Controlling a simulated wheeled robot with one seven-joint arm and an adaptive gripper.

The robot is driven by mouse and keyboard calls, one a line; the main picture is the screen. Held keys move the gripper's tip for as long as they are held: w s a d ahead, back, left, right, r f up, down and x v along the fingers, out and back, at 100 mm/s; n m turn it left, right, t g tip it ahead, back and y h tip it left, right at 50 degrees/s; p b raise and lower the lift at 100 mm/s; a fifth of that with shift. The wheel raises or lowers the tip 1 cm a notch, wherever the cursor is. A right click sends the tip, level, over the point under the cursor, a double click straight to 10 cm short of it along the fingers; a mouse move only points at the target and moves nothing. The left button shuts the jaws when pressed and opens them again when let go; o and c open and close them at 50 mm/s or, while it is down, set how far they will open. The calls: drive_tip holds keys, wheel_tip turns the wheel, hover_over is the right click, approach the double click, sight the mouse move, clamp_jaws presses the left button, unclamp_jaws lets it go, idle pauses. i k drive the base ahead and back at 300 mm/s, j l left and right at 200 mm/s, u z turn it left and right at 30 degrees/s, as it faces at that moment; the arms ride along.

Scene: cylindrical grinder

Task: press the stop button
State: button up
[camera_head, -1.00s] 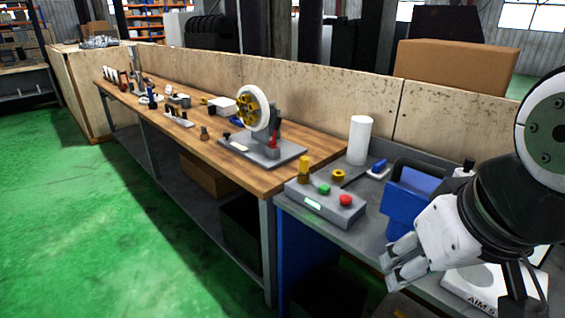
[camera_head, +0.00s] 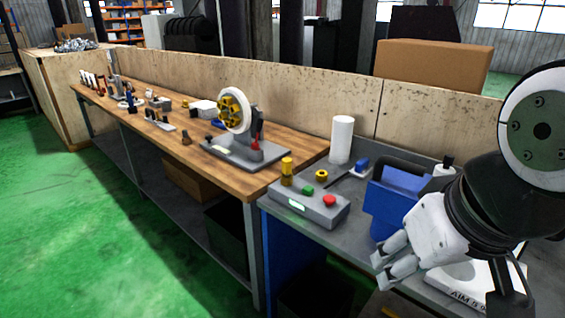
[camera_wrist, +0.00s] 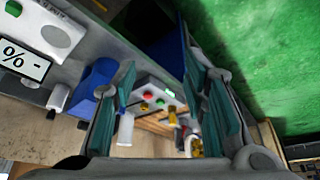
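The grey control box (camera_head: 305,208) sits at the near left end of the grey bench. I take the red one as the stop button, though no label is readable. My gripper (camera_head: 384,266) hangs at the bench's front edge, right of the box and apart from it. In the wrist view my gripper (camera_wrist: 165,92) is open and empty, with teal pads on both sides. The red button (camera_wrist: 147,96) shows between the fingers, farther off.
A blue holder (camera_head: 392,205) stands right of the box, close behind my gripper. A white cylinder (camera_head: 342,140) stands behind the box. A wooden bench (camera_head: 180,118) with a wheel on a stand (camera_head: 238,112) extends left. Green floor (camera_head: 100,220) in front is clear.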

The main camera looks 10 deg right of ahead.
sight(330, 200)
drive_tip(key=u, duration=1.45)
drive_tip(key=i, duration=2.95)
drive_tip(key=z, duration=3.55)
